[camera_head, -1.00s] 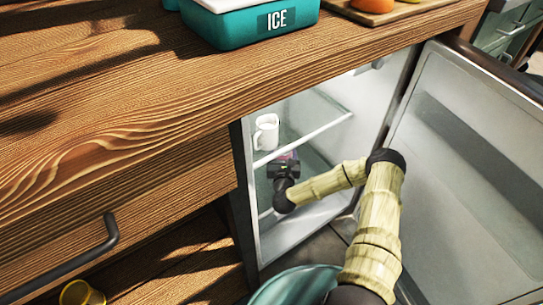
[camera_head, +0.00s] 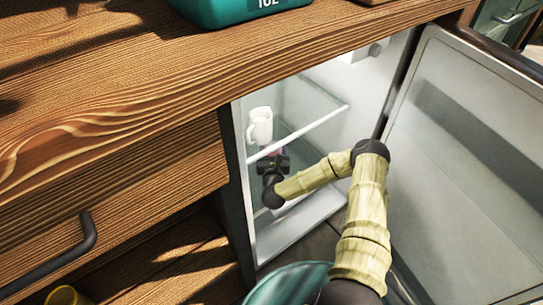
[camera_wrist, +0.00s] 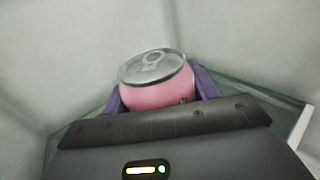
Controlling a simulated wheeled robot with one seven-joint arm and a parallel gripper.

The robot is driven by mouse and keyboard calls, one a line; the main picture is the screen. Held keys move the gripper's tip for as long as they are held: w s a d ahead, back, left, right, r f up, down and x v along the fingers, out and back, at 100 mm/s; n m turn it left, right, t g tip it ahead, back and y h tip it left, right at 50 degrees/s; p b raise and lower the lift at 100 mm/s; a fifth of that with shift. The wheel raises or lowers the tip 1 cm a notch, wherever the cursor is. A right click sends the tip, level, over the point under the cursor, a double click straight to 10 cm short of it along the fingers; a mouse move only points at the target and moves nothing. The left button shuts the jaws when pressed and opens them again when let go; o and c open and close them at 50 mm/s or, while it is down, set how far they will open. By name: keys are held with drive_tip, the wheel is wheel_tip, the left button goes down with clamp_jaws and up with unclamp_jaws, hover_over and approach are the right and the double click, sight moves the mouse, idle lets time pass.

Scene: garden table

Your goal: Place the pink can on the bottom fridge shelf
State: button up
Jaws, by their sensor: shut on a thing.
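The pink can (camera_wrist: 160,95) is upright between the two purple fingers of my gripper (camera_wrist: 158,88) in the wrist view, with its silver top and tab showing. My gripper is shut on it. In the head view my gripper (camera_head: 274,162) is inside the open fridge, below the glass middle shelf (camera_head: 300,132). The can is mostly hidden there by my wrist and the shelf edge. The fridge's bottom (camera_head: 300,225) shows below my forearm. I cannot tell whether the can touches the bottom shelf.
A white mug (camera_head: 261,126) stands on the glass shelf above my gripper. The fridge door (camera_head: 470,170) is open on the right, close to my arm. A wooden counter (camera_head: 130,80) with a teal ice box (camera_head: 225,10) overhangs the fridge. A teal round object (camera_head: 285,285) is below.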

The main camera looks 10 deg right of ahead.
wheel_tip(320, 180, down, 4)
drive_tip(key=b, duration=0.2)
drive_tip(key=shift+w+d+r+b, duration=0.1)
drive_tip(key=shift+d+r+b, duration=0.1)
drive_tip(key=shift+b, duration=0.15)
drive_tip(key=shift+w+f, duration=0.15)
drive_tip(key=shift+f, duration=0.05)
drive_tip(key=shift+a+r, duration=0.1)
drive_tip(key=shift+a, duration=0.45)
drive_tip(key=shift+d, duration=0.2)
drive_tip(key=o, duration=1.2)
drive_tip(key=shift+d, duration=0.1)
drive_tip(key=shift+s, duration=0.3)
drive_tip(key=p+v, duration=0.5)
drive_tip(key=v, duration=0.6)
drive_tip(key=shift+s, duration=0.25)
